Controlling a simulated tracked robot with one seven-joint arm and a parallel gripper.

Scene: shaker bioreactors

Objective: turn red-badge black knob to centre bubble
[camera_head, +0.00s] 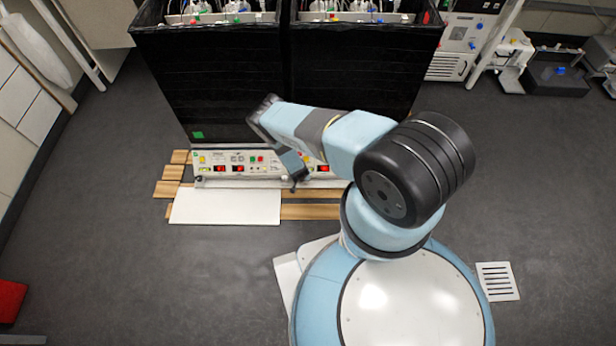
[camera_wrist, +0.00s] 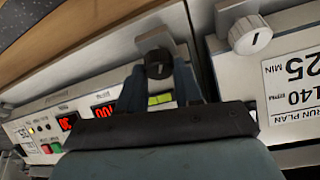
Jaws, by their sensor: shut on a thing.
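In the wrist view a black knob (camera_wrist: 158,62) with a light mark on its face sits on a grey bracket. My gripper (camera_wrist: 160,76) has its dark fingers on both sides of the knob and is shut on it. A yellow-green bubble vial (camera_wrist: 160,99) shows between the fingers, partly hidden by my gripper's body; the bubble's position is too small to tell. No red badge can be made out. In the head view my gripper (camera_head: 294,185) is at the front of the control panel (camera_head: 222,170), and the knob cannot be told apart there.
A pale knob (camera_wrist: 248,35) with a dark mark is to the right, above a run-plan label (camera_wrist: 292,85). Red displays (camera_wrist: 104,109) are to the left. Black-walled bioreactor boxes (camera_head: 220,85) stand behind the panel. A white board (camera_head: 226,206) lies in front on wooden slats.

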